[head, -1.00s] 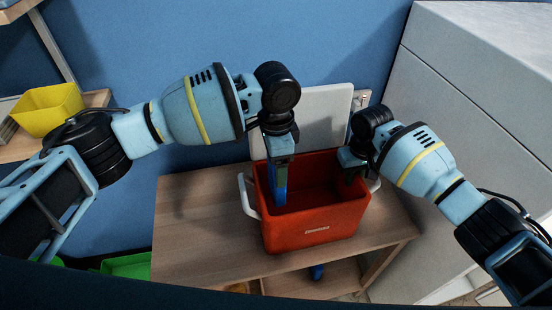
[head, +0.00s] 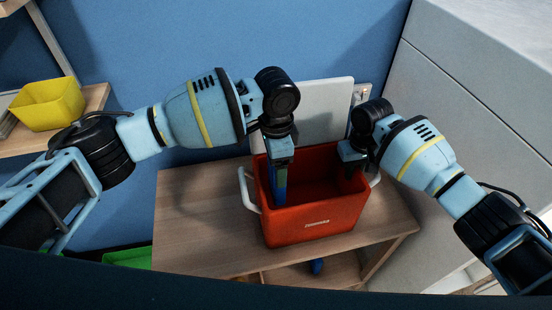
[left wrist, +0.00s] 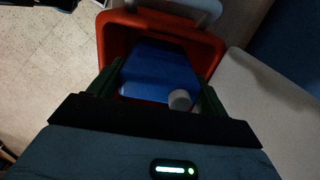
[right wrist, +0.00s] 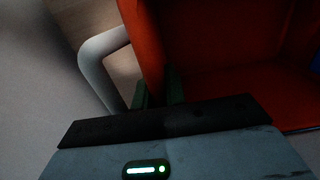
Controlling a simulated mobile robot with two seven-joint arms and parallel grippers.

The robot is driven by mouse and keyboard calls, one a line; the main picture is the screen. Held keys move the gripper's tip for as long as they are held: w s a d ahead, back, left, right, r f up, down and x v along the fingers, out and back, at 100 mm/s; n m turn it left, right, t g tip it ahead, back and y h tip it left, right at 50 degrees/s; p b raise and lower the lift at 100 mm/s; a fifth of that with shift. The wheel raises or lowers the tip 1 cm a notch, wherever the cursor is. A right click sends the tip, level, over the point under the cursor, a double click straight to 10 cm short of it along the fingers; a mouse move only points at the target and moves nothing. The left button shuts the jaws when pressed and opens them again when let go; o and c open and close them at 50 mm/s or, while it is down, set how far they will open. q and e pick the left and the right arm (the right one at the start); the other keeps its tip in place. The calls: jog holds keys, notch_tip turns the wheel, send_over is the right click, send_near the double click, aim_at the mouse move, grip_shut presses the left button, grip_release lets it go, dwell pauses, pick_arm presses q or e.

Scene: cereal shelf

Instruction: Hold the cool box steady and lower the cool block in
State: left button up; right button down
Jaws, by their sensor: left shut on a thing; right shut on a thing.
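The red cool box (head: 315,225) stands upright and open on a wooden table, with white handles at its ends. My left gripper (head: 281,166) is shut on the blue cool block (head: 278,197), which hangs upright inside the box near its left end. The left wrist view shows the block (left wrist: 160,70) with its white cap between the fingers, within the red walls. The block's lower end and the box floor under it are hidden. My right gripper (head: 353,165) is shut on the box's right wall; the right wrist view shows its fingers (right wrist: 158,90) astride that wall, beside the white handle.
The wooden table (head: 195,230) is clear left of the box. A pale panel (head: 325,110) stands behind the box and a large white cabinet (head: 470,110) rises at right. A yellow bin (head: 48,105) sits on a shelf at far left.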

pick_arm(q)
jog(key=shift+f, duration=0.7)
jog(key=shift+f, duration=0.9)
jog(key=shift+f, duration=1)
jog(key=shift+f, duration=1)
